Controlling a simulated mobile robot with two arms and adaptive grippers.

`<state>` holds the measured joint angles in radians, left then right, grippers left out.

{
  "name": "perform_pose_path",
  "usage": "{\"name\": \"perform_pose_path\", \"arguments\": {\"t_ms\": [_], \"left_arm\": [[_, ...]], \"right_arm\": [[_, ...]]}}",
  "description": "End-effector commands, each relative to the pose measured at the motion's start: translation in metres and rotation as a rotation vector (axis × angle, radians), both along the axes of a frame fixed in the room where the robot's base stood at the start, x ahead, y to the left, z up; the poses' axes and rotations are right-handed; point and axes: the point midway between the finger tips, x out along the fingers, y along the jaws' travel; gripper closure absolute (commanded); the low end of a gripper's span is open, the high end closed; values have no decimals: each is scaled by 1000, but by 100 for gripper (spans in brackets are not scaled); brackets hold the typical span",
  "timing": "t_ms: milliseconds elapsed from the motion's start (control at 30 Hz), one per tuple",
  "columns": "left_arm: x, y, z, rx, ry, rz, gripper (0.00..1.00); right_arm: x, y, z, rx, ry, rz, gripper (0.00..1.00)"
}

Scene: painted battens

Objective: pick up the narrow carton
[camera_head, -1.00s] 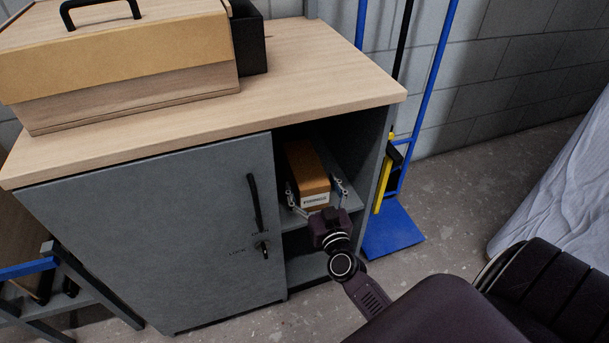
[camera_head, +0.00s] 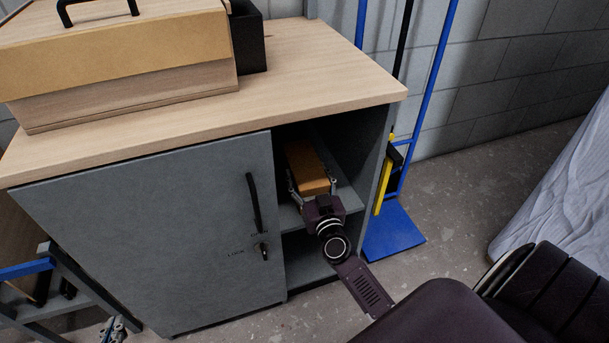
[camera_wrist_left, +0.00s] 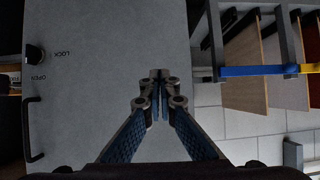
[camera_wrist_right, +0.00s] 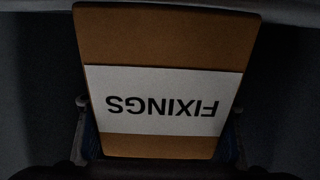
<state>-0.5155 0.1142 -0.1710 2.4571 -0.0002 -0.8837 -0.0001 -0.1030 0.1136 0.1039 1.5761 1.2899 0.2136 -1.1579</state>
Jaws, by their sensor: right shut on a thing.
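The narrow carton (camera_head: 306,165), brown with a white FIXINGS label, lies in the open right side of the grey cabinet. In the right wrist view its labelled end (camera_wrist_right: 165,45) fills the middle, with the lettering upside down. My right gripper (camera_head: 314,186) reaches into the opening and is shut on the carton, one finger on each side; the fingertips are partly hidden. My left gripper (camera_head: 114,327) is low in front of the cabinet, away from the carton. In the left wrist view its fingers (camera_wrist_left: 160,80) meet and hold nothing.
The carton's shelf (camera_head: 350,199) is inside the cabinet, beside the shut grey door (camera_head: 150,235). A large box (camera_head: 120,60) and a black bin (camera_head: 250,40) stand on the wooden top (camera_head: 320,75). A blue hand truck (camera_head: 393,240) stands at the right.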

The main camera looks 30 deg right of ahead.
Motion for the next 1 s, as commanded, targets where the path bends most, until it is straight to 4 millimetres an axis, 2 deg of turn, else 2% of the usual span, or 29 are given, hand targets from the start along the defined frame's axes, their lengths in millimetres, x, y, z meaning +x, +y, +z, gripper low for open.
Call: {"name": "perform_pose_path", "arguments": {"t_ms": [33, 233, 667, 867, 1000], "left_arm": [[0, 0, 0, 0, 1, 0, 100], [0, 0, 0, 0, 1, 0, 100], [-5, 3, -5, 8, 31, 3, 100], [-21, 9, -22, 32, 135, 10, 100], [-44, 18, -40, 58, 253, 19, 100]], "right_arm": [[0, 0, 0, 0, 0, 0, 61], [0, 0, 0, 0, 0, 0, 83], [1, 0, 5, -1, -5, -1, 84], [1, -1, 12, -1, -6, -2, 84], [1, -1, 19, -1, -6, -3, 84]]}}
